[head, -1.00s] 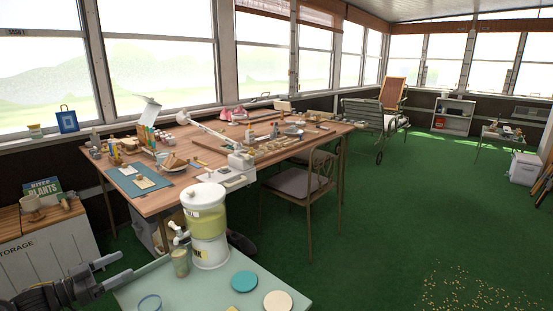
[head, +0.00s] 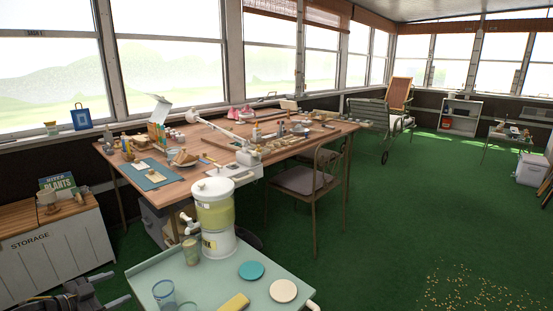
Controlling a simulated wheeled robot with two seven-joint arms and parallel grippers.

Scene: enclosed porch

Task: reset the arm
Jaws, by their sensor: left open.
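My left gripper (head: 118,287) is at the bottom left of the head view, its two dark fingers apart and nothing between them. It is just left of the pale green cart (head: 208,282), apart from the things on it. The lower part of my left arm is cut off by the picture's bottom edge. My right gripper is not in view.
The cart bears a drink dispenser (head: 214,215), a glass (head: 164,294), a filled cup (head: 191,252), a teal disc (head: 251,270), a cream disc (head: 283,290) and a yellow block (head: 234,303). A white storage cabinet (head: 55,255) stands left.

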